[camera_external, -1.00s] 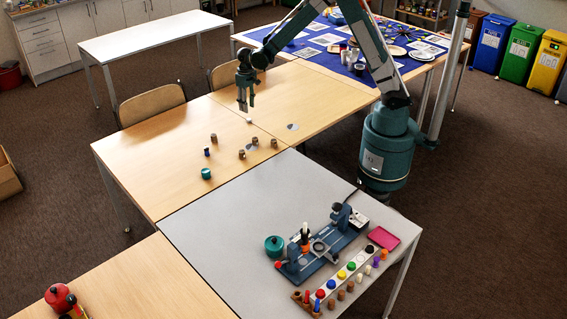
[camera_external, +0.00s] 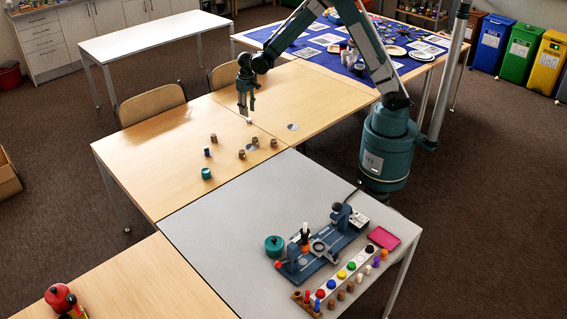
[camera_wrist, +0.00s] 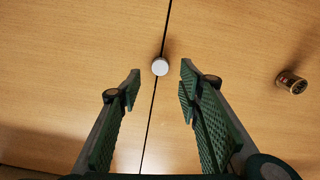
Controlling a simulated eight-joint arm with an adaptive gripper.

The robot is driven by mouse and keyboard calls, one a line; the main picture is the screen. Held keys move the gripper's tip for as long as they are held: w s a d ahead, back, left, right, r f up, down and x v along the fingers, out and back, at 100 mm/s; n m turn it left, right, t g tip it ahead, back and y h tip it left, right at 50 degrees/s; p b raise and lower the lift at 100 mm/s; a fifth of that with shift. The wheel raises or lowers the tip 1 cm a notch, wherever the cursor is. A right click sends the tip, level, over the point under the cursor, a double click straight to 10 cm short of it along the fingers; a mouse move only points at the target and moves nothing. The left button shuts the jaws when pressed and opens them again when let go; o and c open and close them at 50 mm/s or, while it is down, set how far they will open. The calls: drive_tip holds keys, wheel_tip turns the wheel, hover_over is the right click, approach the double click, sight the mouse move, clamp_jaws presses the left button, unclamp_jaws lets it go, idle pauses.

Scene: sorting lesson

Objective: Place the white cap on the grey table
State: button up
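The white cap (camera_external: 249,121) is a small round piece on the wooden table, beside the seam between two table tops. In the wrist view my gripper (camera_wrist: 160,76) is open, with a gap on both sides of the cap and nothing held. The grey table (camera_external: 210,225) stands in the foreground, its left part bare.
Several brown cylinders (camera_external: 242,154), a blue-and-white piece (camera_external: 207,152) and a teal piece (camera_external: 206,173) stand on the wooden table. A brown cylinder (camera_wrist: 291,83) shows right of my gripper. The grey table carries a blue device (camera_external: 325,252), a pink tray (camera_external: 384,237) and a teal pot (camera_external: 274,244).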

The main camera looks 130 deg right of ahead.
sight(249, 119)
drive_tip(key=shift+f, duration=0.1)
drive_tip(key=shift+a+f+b, duration=0.1)
drive_tip(key=shift+f+b, duration=0.7)
drive_tip(key=shift+f, duration=1.75)
drive_tip(key=c, duration=0.7)
